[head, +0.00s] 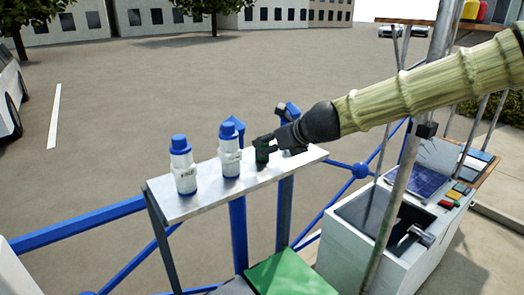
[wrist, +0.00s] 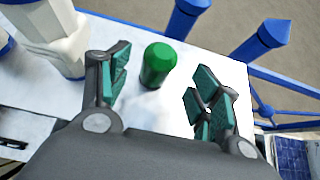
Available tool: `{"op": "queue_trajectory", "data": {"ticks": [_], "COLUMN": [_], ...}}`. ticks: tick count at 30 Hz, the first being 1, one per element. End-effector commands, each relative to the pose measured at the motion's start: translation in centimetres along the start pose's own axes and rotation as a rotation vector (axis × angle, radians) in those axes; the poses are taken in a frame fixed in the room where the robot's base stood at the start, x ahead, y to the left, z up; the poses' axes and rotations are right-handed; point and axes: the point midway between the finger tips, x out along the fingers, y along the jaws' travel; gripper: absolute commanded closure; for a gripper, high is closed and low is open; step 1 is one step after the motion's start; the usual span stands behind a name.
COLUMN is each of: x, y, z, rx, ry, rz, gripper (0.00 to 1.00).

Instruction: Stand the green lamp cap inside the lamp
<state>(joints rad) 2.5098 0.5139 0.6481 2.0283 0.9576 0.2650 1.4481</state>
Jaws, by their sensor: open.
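The green lamp cap (wrist: 158,62) stands upright on the white shelf (head: 190,206) in the wrist view. It sits just beyond and between the spread fingers of my gripper (wrist: 162,88), nearer the left finger, with a visible gap on both sides. In the head view my gripper (head: 279,150) is low over the right end of the shelf, open. There its dark green finger pads and the cap cannot be told apart. I cannot pick out the lamp with certainty in either view.
Two white bottles with blue caps, a left one (head: 184,165) and a right one (head: 230,150), stand on the shelf left of my gripper. Blue rails (head: 100,220) surround it. A white cabinet (head: 345,245) with an open dark recess stands to the right.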

Motion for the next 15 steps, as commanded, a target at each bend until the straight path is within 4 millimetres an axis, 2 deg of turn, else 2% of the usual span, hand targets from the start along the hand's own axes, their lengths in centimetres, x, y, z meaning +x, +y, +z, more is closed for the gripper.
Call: {"op": "queue_trajectory", "data": {"ticks": [5,15], "x": [0.6,3.4], "y": [0.1,0.3], "z": [0.0,-0.1], "rx": [-0.001,0.0], "ry": [0.001,0.002], "rz": [0.002,0.002], "gripper": [0.36,0.36]}}
